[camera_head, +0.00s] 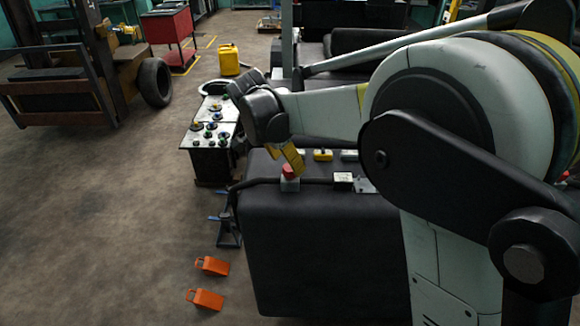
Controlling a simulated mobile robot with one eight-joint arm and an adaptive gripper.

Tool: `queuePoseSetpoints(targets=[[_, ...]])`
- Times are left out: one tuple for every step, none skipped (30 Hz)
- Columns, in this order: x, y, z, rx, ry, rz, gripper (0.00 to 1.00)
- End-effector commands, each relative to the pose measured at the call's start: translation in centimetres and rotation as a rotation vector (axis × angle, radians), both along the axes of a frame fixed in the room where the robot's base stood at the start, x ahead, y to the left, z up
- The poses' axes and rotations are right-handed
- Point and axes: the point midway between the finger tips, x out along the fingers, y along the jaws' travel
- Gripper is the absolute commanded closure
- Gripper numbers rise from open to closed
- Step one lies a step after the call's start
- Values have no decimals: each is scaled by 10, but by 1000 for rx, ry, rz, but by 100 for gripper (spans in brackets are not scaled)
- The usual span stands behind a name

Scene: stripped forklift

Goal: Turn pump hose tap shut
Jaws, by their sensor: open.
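Two small blue handles show beside the left side of the large black block: an upper one (223,193) and a lower one (214,218). They sit near a dark stand (228,236) on the floor. They look like tap levers, but they are too small to tell which is the pump hose tap or how it is turned. My gripper (292,160) points down, with yellow fingers above the block's far left corner. It is open, up and to the right of the blue handles and apart from them. My wrist hides part of the area behind it.
The black block (310,250) carries a red button (289,171) close below my fingers. A panel with knobs (212,122) stands behind left. Two orange chocks (212,266) (205,299) lie on the floor. A yellow canister (229,60) stands farther back. Floor at left is clear.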

Motion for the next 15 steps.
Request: queuePoseSetpoints(targets=[[-3, 4, 12, 0, 0, 1, 38], [-5, 6, 18, 0, 0, 0, 38], [-8, 8, 27, 0, 0, 0, 38], [-9, 10, 33, 0, 0, 1, 38], [-11, 12, 39, 0, 0, 1, 38], [-13, 15, 47, 0, 0, 1, 38], [-15, 16, 52, 0, 0, 1, 38], [-16, 17, 57, -1, 1, 0, 38], [-18, 19, 63, 0, 0, -1, 38], [-19, 20, 67, 0, 0, -1, 38], [-20, 21, 71, 0, 0, -1, 38], [-21, 23, 74, 0, 0, -1, 38], [-22, 23, 77, 0, 0, -1, 38], [-22, 24, 79, 0, 0, -1, 38], [-23, 24, 80, 0, 0, -1, 38]])
